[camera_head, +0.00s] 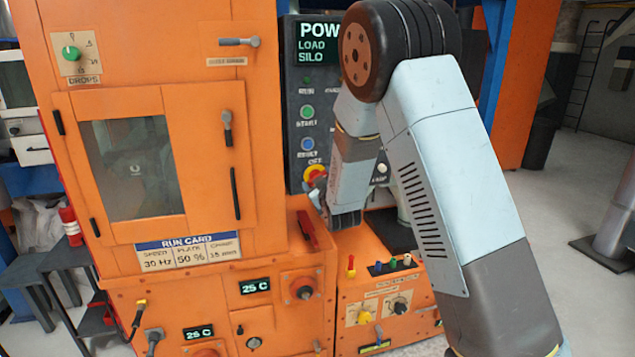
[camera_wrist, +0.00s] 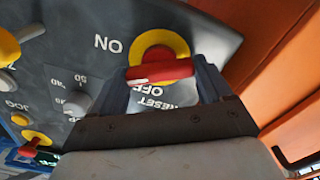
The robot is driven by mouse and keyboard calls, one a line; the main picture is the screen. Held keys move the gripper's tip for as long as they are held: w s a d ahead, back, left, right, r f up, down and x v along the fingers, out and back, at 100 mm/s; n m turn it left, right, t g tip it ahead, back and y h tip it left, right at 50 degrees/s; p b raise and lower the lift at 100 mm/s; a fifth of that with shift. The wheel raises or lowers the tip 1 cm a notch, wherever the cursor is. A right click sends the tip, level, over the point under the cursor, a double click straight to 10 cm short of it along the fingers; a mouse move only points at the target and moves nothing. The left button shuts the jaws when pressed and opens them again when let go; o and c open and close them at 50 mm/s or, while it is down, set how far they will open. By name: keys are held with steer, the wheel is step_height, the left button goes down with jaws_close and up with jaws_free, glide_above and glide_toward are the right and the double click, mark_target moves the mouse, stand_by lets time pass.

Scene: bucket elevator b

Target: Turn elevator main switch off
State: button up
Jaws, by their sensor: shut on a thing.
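The main switch is a red handle on a yellow round plate on the dark control panel (camera_head: 292,110). In the wrist view the red handle (camera_wrist: 160,72) lies nearly level between my two fingers, in front of the yellow plate (camera_wrist: 148,42). My gripper (camera_wrist: 162,82) is shut on the handle, one finger at each end. The OFF label (camera_wrist: 150,92) appears upside down just below the handle, and the ON label (camera_wrist: 108,43) lies to its left. In the head view the switch (camera_head: 314,173) is partly hidden by my gripper (camera_head: 317,192).
Above the switch are a blue reset button (camera_head: 307,144) and a green start button (camera_head: 306,112). An orange cabinet wall (camera_wrist: 285,60) is close on the right in the wrist view. A knob (camera_wrist: 77,103) lies left of my fingers. A red lever (camera_head: 307,230) stands below the panel.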

steer(key=n, duration=1.1)
steer(key=shift+s+a+f+n, duration=0.1)
steer(key=shift+a+f+n, duration=0.15)
steer(key=shift+f+n, duration=0.05)
steer(key=shift+f, duration=0.1)
stand_by(0.3)
steer(key=o, duration=0.8)
steer(key=shift+o, duration=0.9)
steer(key=shift+s+d, duration=0.1)
steer(key=v, duration=1.3)
steer(key=shift+s, duration=0.25)
steer(key=shift+d+r, duration=0.1)
steer(key=shift+r, duration=0.1)
